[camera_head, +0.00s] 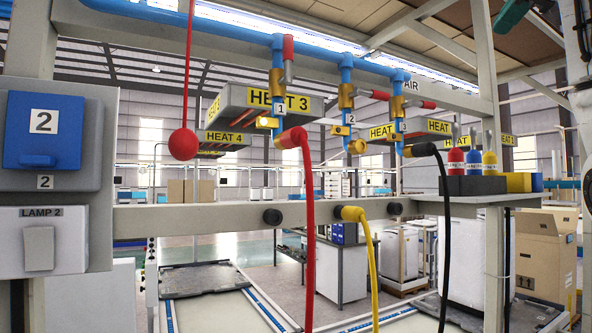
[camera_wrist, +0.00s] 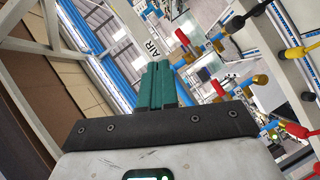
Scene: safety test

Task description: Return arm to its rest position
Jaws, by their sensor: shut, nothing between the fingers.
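My gripper has teal fingers (camera_wrist: 157,80) pressed together with nothing between them, in the middle of the wrist view. A teal fingertip part (camera_head: 512,14) also shows at the top right edge of the head view, high above the shelf. My arm is mostly outside the head view. The fingers are clear of the blue air pipe (camera_head: 345,60) and its valves in the head view.
Valves numbered 1 (camera_head: 279,108), 2 and 3 hang from the pipe. A red hose (camera_head: 308,220) and black hose (camera_head: 446,230) hang from the outer two; a yellow hose (camera_head: 370,250) hangs from the rail (camera_head: 200,219). Bottles stand on the right shelf (camera_head: 465,199).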

